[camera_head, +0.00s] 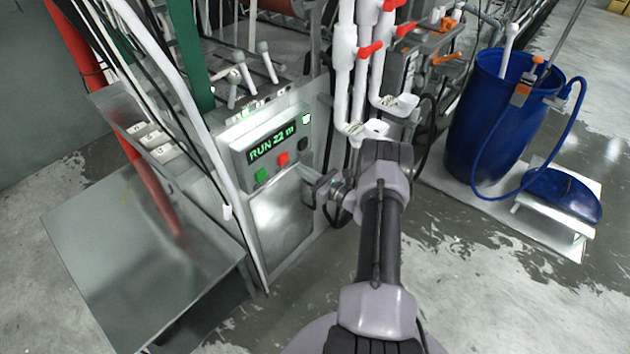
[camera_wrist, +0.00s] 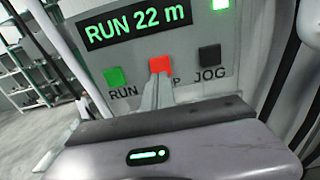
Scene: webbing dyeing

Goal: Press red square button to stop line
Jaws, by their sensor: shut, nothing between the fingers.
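The red square button (camera_head: 282,159) is on the grey control panel (camera_head: 240,143), between a green button (camera_head: 262,175) and a black button (camera_head: 303,144). The panel display (camera_head: 272,145) reads "RUN 22 m" in green. In the wrist view the red button (camera_wrist: 160,65) shows just beyond the tips of my gripper (camera_wrist: 156,80), which overlap its lower part; I cannot tell whether they touch it. The fingers are shut and empty, and they hide part of the label under the button. In the head view my gripper (camera_head: 309,174) is in front of the panel's lower right.
White pipes with red valve handles (camera_head: 370,50) stand right of the panel. A blue barrel (camera_head: 490,120) stands farther right. A metal table (camera_head: 130,260) is at left.

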